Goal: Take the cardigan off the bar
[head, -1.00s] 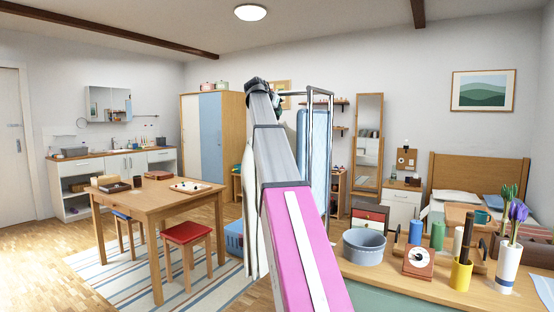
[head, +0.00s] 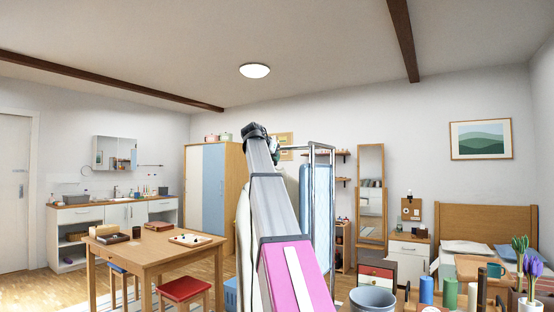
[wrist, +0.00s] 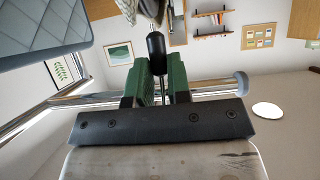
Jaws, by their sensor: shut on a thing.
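My gripper (wrist: 157,72) has green fingers and is shut on the black neck of a hanger (wrist: 155,46). A thin wire hook runs from the neck between the fingers; its far end is hidden by my gripper housing. Grey-beige cloth, probably the cardigan (wrist: 177,22), shows at the top edge of the wrist view, beside the neck, mostly out of frame. The chrome bar (wrist: 215,88) crosses behind the fingers and ends in a round grey cap. I cannot tell whether the hook touches it. In the head view my gripper (head: 274,150) is small beside the chrome rail stand (head: 311,170).
A blue quilted piece (head: 316,195) hangs at the rail; it also shows at upper left in the wrist view (wrist: 45,25). Cream cloth (head: 243,235) shows left of my arm. A wooden table (head: 160,245) stands left. A cluttered worktop with a grey tub (head: 372,299) is at lower right.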

